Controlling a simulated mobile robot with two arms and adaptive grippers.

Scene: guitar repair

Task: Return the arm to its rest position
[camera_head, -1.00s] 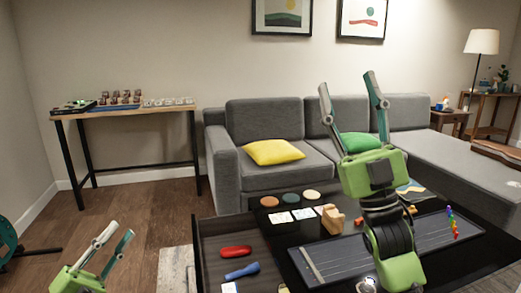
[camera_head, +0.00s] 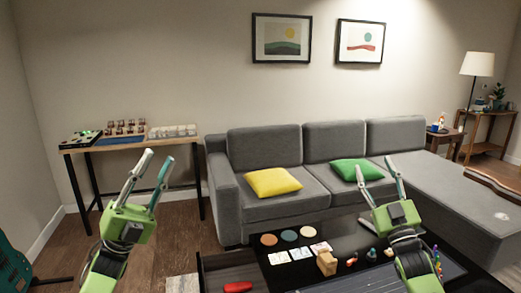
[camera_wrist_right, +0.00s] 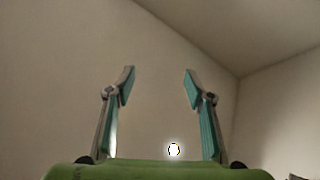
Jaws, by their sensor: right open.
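My left gripper (camera_head: 149,178) is raised at the lower left of the head view, pointing up, with its two fingers apart and nothing between them. My right gripper (camera_head: 379,178) is raised at the right of the head view, in front of the sofa and above the black table. Its fingers are apart and empty. In the right wrist view the right gripper (camera_wrist_right: 158,88) also shows open, with only bare wall and ceiling beyond it.
A black table (camera_head: 350,243) stands ahead, with round discs, cards, a wooden block (camera_head: 327,263) and a red item (camera_head: 238,287) in an open drawer. Behind is a grey sofa (camera_head: 310,214). A side table (camera_head: 178,142) stands at left; a teal guitar (camera_head: 12,270) is at lower left.

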